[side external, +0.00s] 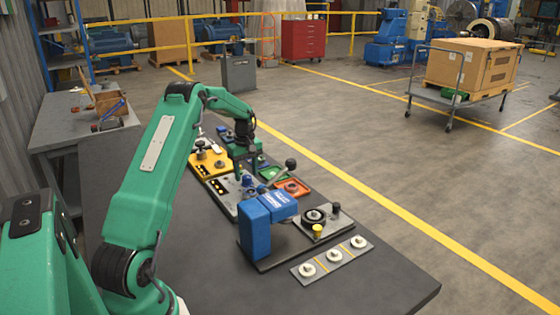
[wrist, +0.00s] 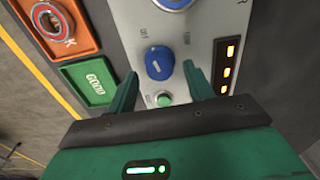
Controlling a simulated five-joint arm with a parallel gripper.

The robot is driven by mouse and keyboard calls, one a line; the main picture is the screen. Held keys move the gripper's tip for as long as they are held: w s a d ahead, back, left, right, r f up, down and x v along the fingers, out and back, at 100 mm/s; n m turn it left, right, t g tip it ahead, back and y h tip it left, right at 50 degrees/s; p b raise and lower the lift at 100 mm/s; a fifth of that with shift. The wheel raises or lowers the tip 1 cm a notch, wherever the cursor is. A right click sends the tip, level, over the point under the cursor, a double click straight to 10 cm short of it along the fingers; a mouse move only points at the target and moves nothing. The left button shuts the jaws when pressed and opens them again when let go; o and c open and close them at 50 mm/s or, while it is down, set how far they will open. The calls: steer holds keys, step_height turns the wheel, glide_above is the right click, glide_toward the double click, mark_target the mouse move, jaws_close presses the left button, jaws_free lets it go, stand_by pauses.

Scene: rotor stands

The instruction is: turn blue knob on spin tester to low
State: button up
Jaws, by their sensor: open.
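The spin tester is a light grey panel (wrist: 205,40) in the wrist view; it also shows under my gripper in the side view (side external: 226,190). Its blue knob (wrist: 159,65) is round with a white pointer mark; small labels around it are too small to read. My gripper (wrist: 159,71) is open, with one green finger on each side of the knob and no clear contact. A second blue knob or dial (wrist: 172,2) is cut off at the top edge. A green button (wrist: 163,100) sits between the fingers, and amber lights (wrist: 228,71) lie to the right.
A green tray (wrist: 68,76) marked GOOD and an orange tray (wrist: 85,38) holding a ring-like part lie left of the panel. In the side view, a yellow panel (side external: 222,169), a blue block-shaped device (side external: 254,232) and a strip with three pale discs (side external: 318,267) share the dark table.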

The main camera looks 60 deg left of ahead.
steer(key=shift+f, duration=0.55)
steer(key=c, duration=1)
steer(key=shift+m, duration=0.4)
steer(key=m, duration=1.3)
steer(key=shift+w+r, duration=0.1)
